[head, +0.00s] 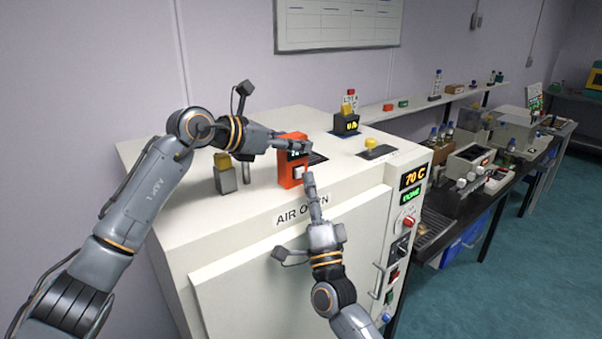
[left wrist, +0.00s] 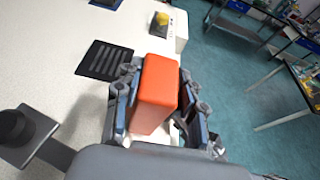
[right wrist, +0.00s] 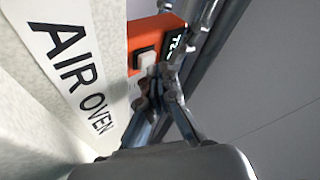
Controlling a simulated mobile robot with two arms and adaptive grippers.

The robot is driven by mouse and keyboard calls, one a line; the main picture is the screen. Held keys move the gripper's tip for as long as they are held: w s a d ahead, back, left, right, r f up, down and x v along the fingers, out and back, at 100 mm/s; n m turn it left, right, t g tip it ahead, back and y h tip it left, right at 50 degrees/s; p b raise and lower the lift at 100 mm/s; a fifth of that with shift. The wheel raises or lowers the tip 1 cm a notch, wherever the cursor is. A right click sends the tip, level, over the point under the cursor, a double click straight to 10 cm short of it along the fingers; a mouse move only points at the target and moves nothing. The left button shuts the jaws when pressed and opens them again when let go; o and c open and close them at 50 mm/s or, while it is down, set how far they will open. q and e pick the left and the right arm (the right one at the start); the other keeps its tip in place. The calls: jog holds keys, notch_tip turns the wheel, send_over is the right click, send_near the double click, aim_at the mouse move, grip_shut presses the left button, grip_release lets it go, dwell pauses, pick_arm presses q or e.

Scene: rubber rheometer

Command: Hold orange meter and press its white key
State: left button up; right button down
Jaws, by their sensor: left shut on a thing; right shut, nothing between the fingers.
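The orange meter (head: 288,164) stands upright over the front part of the air oven's top. Its dark display and white key (head: 298,171) face the front. My left gripper (head: 300,146) is shut on the meter, with a finger on each side of it; the left wrist view shows the meter's orange back (left wrist: 157,88) between the fingers. My right gripper (head: 310,178) is shut and empty, its tips just beside the white key. In the right wrist view the key (right wrist: 146,60) shows right by the fingertips (right wrist: 155,75); I cannot tell whether they touch it.
The white air oven (head: 230,262) has a yellow-topped block (head: 225,178) at left, a vent grille (left wrist: 105,60), a yellow knob (head: 371,143) and a small black-and-yellow device (head: 346,122) on top. A bench with instruments (head: 475,165) runs along the right.

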pick_arm(q)
jog(key=shift+w+a+f, duration=0.1)
jog(key=shift+w+f, duration=0.05)
jog(key=shift+w, duration=0.1)
pick_arm(e)
jog(key=shift+s+d+f, duration=0.4)
pick_arm(q)
jog(key=shift+s, duration=0.1)
pick_arm(e)
jog(key=s+d, duration=0.2)
jog(key=shift+s+r, duration=0.3)
jog(key=shift+s, duration=0.05)
pick_arm(q)
jog(key=o, duration=1.3)
jog(key=shift+o, duration=0.2)
